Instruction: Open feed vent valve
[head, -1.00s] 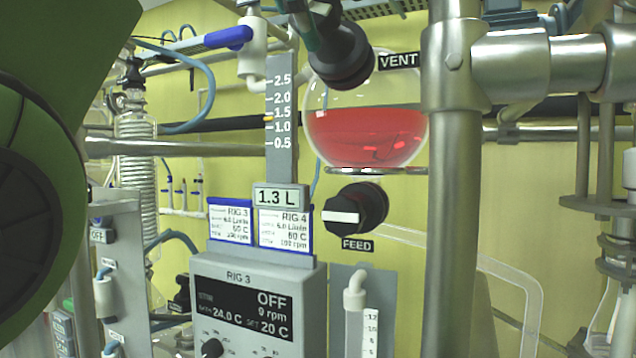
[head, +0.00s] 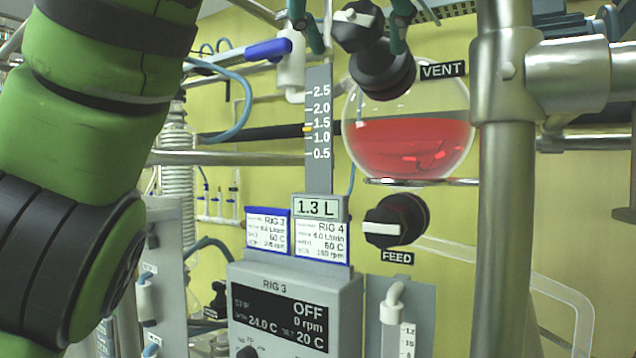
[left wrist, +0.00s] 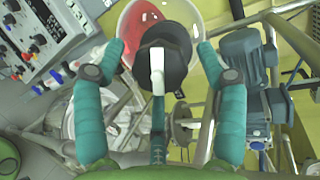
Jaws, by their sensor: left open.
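The black vent valve knob (head: 358,25) with a white bar handle is at the top of the head view, above the flask's black neck cap and left of the VENT label (head: 443,70). In the left wrist view the knob (left wrist: 175,42) and its white handle (left wrist: 158,72) lie between the teal fingers. My left gripper (left wrist: 161,52) is open, with a finger on each side of the knob; I cannot tell if either touches it. In the head view its teal fingers flank the knob. The round flask (head: 408,140) holds red liquid. My right gripper is not in view.
A black FEED knob (head: 396,220) with a white bar sits below the flask. A thick metal post (head: 505,200) stands close on the right. A blue-handled valve (head: 268,50) is to the left. The RIG 3 control box (head: 295,305) is below.

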